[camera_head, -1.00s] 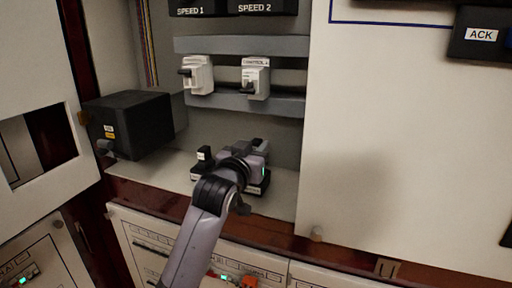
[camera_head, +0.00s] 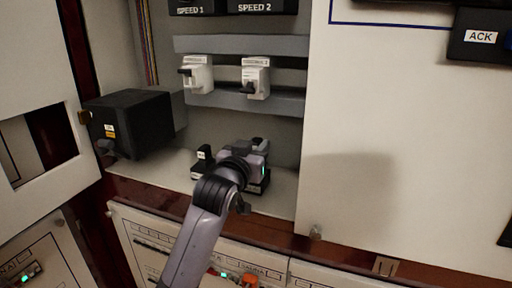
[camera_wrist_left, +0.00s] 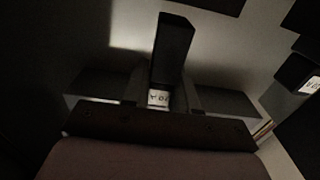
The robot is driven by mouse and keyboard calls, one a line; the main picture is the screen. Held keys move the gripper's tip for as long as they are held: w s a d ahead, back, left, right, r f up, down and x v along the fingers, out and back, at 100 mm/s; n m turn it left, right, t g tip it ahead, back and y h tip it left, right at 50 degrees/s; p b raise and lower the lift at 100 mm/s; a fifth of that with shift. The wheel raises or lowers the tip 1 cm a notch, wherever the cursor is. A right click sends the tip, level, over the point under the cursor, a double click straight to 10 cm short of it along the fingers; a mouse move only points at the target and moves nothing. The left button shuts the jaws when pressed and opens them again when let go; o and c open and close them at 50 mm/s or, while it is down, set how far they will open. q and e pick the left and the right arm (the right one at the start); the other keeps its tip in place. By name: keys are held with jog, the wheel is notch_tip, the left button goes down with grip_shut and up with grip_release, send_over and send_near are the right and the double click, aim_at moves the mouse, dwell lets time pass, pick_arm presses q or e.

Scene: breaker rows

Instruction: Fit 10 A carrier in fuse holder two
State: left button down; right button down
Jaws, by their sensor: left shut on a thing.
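My left gripper (camera_head: 258,160) is low inside the open cabinet, over the shelf. In the left wrist view its fingers (camera_wrist_left: 162,92) are shut on the 10 A carrier, a black block (camera_wrist_left: 173,45) with a small white label showing upside down. In the head view my wrist and gripper hide most of the carrier. A black base (camera_head: 262,186) with a pale label shows just below the gripper. Another black piece with a white label (camera_head: 203,155) stands to the left. Whether the carrier touches a holder, and which one, I cannot tell. My right gripper is not in view.
A black box (camera_head: 128,125) stands at the left of the cabinet. Two white breakers (camera_head: 197,75) (camera_head: 256,78) sit on the rail above. A large pale panel (camera_head: 400,160) bounds the right side. A brown ledge (camera_head: 160,200) runs in front.

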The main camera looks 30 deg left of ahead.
pick_arm(q)
jog(key=shift+p, duration=0.45)
dwell(0.7)
jog(key=shift+f+b, duration=0.95)
jog(key=shift+f, duration=1.15)
jog(key=c, duration=0.8)
grip_release()
jog(key=shift+v, duration=3.6)
